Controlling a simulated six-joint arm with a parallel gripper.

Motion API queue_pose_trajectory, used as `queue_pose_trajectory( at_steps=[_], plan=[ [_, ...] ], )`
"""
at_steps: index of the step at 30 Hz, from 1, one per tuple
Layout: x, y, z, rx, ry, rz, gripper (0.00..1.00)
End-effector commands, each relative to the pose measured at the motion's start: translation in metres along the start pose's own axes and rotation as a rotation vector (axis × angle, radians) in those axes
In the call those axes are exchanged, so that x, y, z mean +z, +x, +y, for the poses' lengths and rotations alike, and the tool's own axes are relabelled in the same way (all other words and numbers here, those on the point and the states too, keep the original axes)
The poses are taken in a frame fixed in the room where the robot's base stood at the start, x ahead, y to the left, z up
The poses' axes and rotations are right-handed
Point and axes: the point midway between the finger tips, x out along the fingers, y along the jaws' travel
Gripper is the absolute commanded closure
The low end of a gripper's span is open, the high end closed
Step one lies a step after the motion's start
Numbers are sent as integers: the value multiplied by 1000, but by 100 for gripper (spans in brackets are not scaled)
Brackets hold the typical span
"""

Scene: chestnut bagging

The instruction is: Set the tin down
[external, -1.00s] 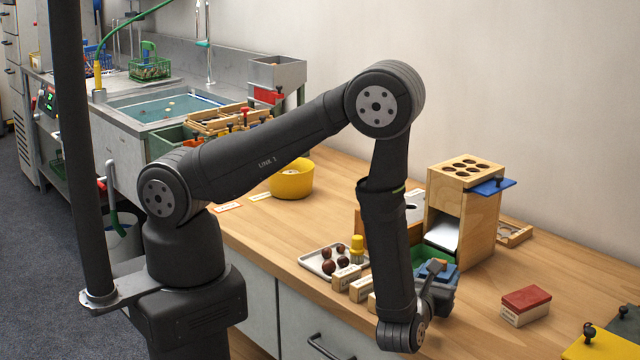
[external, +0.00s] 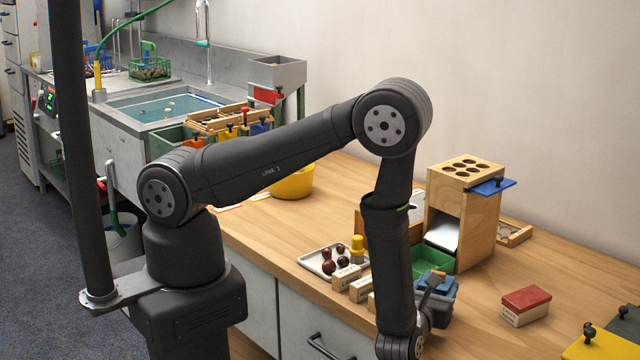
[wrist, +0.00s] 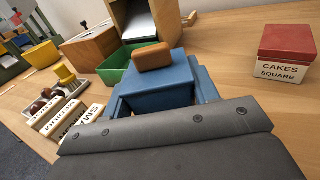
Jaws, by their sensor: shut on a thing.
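A blue box with a brown rounded block on top, which looks to be the tin (wrist: 155,88), is in the middle of the wrist view. My gripper (wrist: 160,98) is shut on it, with blue parts on both sides of the box. In the external view my gripper (external: 438,290) is low over the front of the bench, and the tin is partly hidden behind my wrist and jaws. The tin is just in front of a green bin (wrist: 113,67). The frames do not show clearly whether its underside touches the bench.
A wooden dispenser (external: 463,215) stands behind. A red-lidded box (external: 526,305) labelled CAKES SQUARE is to the right. Labelled wooden blocks (external: 347,278) and a tray (external: 312,262) of chestnuts are to the left. Bare bench (external: 485,320) lies between tin and red-lidded box.

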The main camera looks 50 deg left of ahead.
Motion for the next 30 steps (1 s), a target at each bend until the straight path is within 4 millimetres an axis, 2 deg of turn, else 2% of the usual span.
queue_pose_trajectory(
  at_steps=[11,12,15,16,25,30],
  plan=[
    [-8,0,0,0,0,0,100],
    [-8,0,0,0,0,0,44],
    [-8,0,0,0,0,0,24],
    [-8,0,0,0,0,0,20],
    [-8,-1,0,0,0,0,20],
    [-8,-15,-1,-4,1,0,20]
  ],
)
